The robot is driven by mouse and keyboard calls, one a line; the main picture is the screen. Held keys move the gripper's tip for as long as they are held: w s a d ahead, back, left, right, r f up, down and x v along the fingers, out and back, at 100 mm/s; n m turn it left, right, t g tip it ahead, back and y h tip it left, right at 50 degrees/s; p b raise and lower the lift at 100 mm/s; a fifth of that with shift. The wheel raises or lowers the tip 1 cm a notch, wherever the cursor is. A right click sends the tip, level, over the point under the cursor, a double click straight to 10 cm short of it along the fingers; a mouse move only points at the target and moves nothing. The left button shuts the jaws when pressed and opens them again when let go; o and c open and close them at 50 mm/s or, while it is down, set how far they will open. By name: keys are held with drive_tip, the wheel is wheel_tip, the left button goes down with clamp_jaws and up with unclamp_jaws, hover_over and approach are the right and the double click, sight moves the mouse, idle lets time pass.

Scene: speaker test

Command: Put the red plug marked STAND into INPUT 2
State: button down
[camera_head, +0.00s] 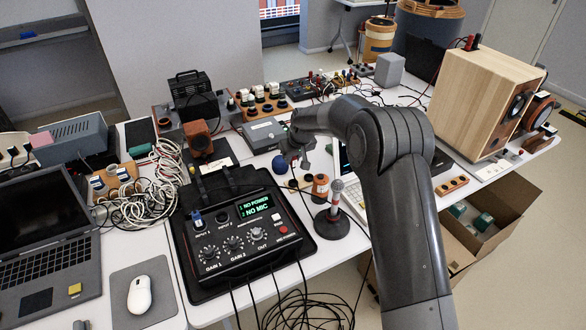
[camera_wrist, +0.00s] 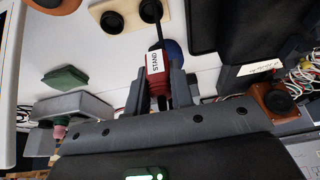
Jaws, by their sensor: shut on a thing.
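My gripper (camera_head: 294,158) is above the table, behind and to the right of the black mixer box. In the wrist view, my gripper (camera_wrist: 158,88) is shut on the red plug (camera_wrist: 158,84), whose white label reads STAND. A dark cable or stem runs from the plug toward the top of that view. I cannot make out the plug in the head view. The mixer box (camera_head: 240,262) has INPUT 2 (camera_head: 222,217) near its back edge, with nothing visibly in it. A blue plug (camera_head: 196,218) stands at INPUT 1. The display (camera_head: 256,208) reads 1 NO POWER, 2 NO MIC.
A microphone on a round stand (camera_head: 333,222) is right of the mixer box. A blue ball (camera_head: 280,164) and an orange spool (camera_head: 320,187) are near my gripper. Tangled white cables (camera_head: 150,190) lie left of the box; black cables (camera_head: 305,308) hang in front.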

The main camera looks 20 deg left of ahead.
drive_tip(key=s+a+r+n, duration=0.2)
drive_tip(key=s+a+r, duration=0.2)
drive_tip(key=s+a, duration=0.45)
drive_tip(key=r+n+g+y, duration=0.1)
drive_tip(key=n+g, duration=0.1)
drive_tip(key=n, duration=0.2)
hover_over(218, 213)
drive_tip(key=d, duration=0.1)
drive_tip(key=shift+s+d+f, duration=0.1)
drive_tip(key=shift+f, duration=1.4)
drive_tip(key=shift+s+d+f, duration=0.1)
drive_tip(key=shift+f, duration=1.4)
drive_tip(key=shift+f, duration=0.25)
drive_tip(key=c, duration=1.2)
unclamp_jaws()
drive_tip(key=v, duration=1.1)
drive_tip(key=shift+d, duration=0.1)
